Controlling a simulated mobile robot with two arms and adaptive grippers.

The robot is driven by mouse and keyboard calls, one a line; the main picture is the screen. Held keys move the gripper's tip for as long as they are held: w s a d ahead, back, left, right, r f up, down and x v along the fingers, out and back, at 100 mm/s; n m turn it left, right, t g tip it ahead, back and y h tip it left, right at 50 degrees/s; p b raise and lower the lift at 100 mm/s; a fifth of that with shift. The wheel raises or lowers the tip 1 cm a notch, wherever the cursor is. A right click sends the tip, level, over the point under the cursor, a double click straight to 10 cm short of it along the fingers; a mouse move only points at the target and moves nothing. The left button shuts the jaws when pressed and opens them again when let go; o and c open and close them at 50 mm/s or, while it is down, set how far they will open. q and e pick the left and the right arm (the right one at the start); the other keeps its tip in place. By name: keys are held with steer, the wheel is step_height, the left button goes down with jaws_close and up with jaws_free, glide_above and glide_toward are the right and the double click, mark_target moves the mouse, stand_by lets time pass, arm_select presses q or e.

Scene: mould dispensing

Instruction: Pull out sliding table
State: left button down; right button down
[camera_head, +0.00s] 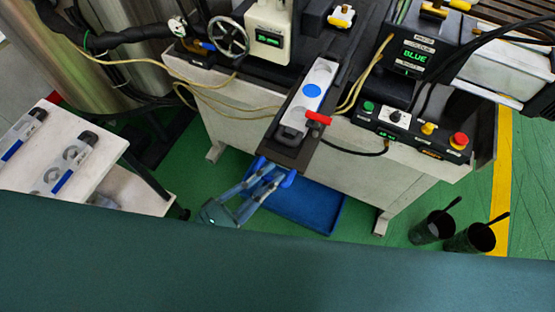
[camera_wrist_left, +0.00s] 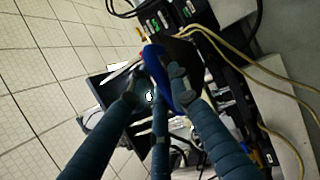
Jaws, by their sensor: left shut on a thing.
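The sliding table (camera_head: 292,158) is a narrow dark plate that juts forward from the machine in the head view. It bears a light grey mould (camera_head: 318,78) with a blue disc on top and a red piece at its right side. My right gripper is not in view.
A control box (camera_head: 412,130) with buttons and a red knob is right of the plate. A handwheel (camera_head: 228,37) is at the left. A blue tray (camera_head: 310,208) lies on the green floor below. Dark cups (camera_head: 433,227) stand at the right. A white side table (camera_head: 98,150) is at the left.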

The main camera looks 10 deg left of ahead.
arm_select(q)
steer(key=shift+s+a, duration=0.15)
steer(key=shift+s, duration=0.2)
steer(key=c, duration=1.6)
jaws_free()
steer(key=shift+o, duration=0.2)
steer(key=v, duration=1.2)
